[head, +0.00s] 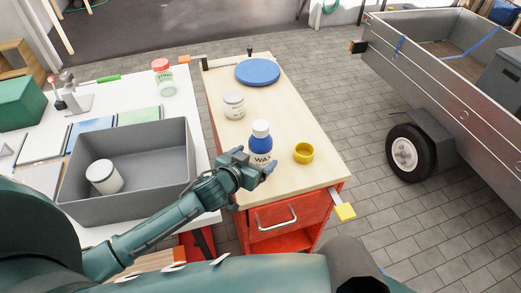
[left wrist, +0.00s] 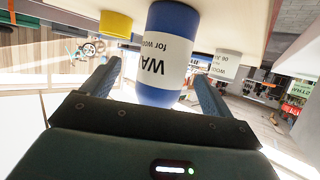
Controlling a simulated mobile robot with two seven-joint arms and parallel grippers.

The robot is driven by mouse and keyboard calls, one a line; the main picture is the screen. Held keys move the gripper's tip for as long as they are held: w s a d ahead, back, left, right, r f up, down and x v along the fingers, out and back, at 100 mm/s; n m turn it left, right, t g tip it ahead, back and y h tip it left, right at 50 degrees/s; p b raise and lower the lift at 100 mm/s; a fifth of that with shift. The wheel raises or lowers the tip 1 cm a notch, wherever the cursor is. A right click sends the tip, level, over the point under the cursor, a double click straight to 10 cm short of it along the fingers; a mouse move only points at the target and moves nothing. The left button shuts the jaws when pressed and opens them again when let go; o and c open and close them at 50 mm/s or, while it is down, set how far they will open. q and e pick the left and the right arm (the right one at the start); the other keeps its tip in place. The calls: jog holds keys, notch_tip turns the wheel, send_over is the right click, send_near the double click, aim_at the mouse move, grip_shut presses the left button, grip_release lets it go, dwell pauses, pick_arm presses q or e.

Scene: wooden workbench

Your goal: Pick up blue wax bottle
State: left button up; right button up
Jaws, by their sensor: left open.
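In the left wrist view, which is upside down, the bottle (left wrist: 167,52) shows large between the two spread fingers (left wrist: 158,75). I cannot tell whether either finger touches it. My right gripper is not in view.
A yellow round container (head: 303,153) stands just right of the bottle. A white labelled can (head: 234,105) and a blue disc (head: 257,72) are farther back on the bench. A grey bin (head: 150,138) holding a white can (head: 104,177) is at left. A trailer stands at right.

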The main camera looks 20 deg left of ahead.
aim_at(261, 153)
pick_arm(q)
jog(key=x, duration=0.5)
jog(key=shift+a+f, duration=0.2)
jog(key=shift+f, duration=0.05)
jog(key=shift+c, duration=0.6)
jog(key=shift+r, duration=0.1)
jog(key=c, duration=1.2)
